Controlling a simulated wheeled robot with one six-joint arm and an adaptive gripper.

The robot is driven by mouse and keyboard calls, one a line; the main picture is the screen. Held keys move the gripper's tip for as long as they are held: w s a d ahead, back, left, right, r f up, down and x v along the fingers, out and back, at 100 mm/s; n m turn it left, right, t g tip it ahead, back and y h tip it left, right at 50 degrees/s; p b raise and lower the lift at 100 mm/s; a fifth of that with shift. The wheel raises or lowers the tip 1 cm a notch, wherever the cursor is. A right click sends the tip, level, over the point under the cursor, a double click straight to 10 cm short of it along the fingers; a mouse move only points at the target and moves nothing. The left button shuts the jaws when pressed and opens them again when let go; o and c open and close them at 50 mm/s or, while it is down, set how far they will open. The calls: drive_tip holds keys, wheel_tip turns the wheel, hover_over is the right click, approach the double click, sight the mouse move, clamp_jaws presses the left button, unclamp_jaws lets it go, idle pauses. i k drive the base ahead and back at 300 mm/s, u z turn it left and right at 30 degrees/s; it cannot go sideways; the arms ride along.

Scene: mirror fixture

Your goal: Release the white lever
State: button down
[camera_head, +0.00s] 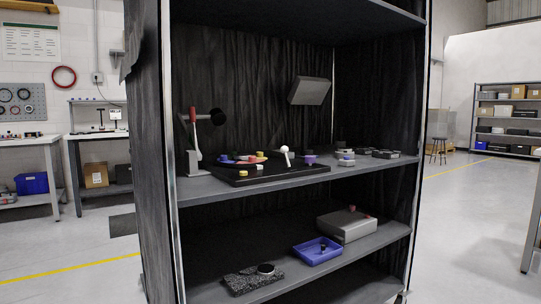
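The white lever (287,154) is small, with a round white knob at its top. It stands tilted on a black board (255,177) on the middle shelf of a dark cabinet. A larger upright lever with a red handle (193,117) stands on a pale base at the board's left. My gripper is not in view. I cannot tell from this distance how the white lever's lower end is joined to the board.
Coloured discs (240,159) lie left of the white lever and a purple piece (310,159) lies right. A grey tilted block (309,91) is behind. The lower shelf (215,290) holds a blue tray (309,259) and a grey box (350,229). Cabinet sides (150,160) bound the space.

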sight(284, 150)
drive_tip(key=k, duration=0.2)
drive_tip(key=z, duration=0.75)
drive_tip(key=i, duration=0.8)
drive_tip(key=u, duration=1.1)
